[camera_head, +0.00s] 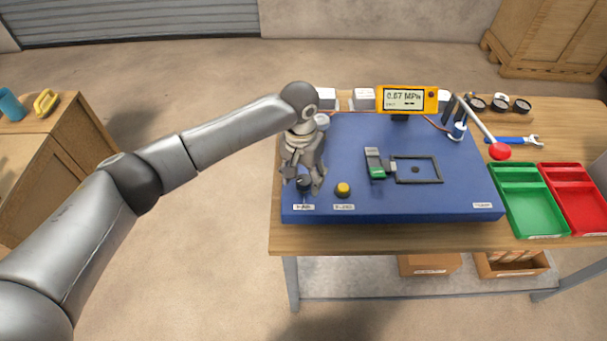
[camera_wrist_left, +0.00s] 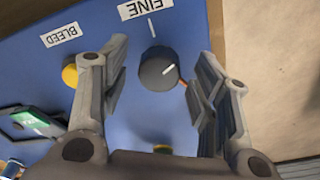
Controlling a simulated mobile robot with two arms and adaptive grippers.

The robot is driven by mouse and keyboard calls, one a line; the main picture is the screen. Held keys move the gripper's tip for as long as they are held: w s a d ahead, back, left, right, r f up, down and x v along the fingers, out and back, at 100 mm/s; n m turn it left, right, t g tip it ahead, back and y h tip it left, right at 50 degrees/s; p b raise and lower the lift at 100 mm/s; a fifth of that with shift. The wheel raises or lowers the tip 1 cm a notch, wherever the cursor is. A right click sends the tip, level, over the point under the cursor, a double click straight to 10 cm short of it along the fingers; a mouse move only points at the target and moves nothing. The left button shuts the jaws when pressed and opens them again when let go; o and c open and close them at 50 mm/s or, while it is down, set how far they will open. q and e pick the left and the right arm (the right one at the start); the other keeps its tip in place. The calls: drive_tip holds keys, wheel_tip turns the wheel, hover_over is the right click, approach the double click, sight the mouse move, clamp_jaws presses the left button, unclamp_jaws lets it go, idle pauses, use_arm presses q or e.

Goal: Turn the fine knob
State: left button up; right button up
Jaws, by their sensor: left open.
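The fine knob is a dark grey round knob (camera_wrist_left: 157,74) with a white line on top, beside the "FINE" label (camera_wrist_left: 145,7) in the left wrist view. In the head view the knob (camera_head: 304,182) sits at the front left corner of the blue panel (camera_head: 400,206), partly hidden by my left gripper (camera_head: 303,186). My left gripper is open and points down over the knob. In the left wrist view its fingers stand on either side of the knob, with blue panel visible between each finger and the knob. My right gripper is not in view.
A yellow bleed knob (camera_head: 343,189) stands just right of the fine knob. A yellow gauge display (camera_head: 406,99) reads 0.67 MPa at the back. A red-tipped lever (camera_head: 485,125), a green tray (camera_head: 528,212) and a red tray (camera_head: 576,207) are to the right.

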use_arm(q)
drive_tip(key=c, duration=1.1)
drive_tip(key=shift+o, duration=0.2)
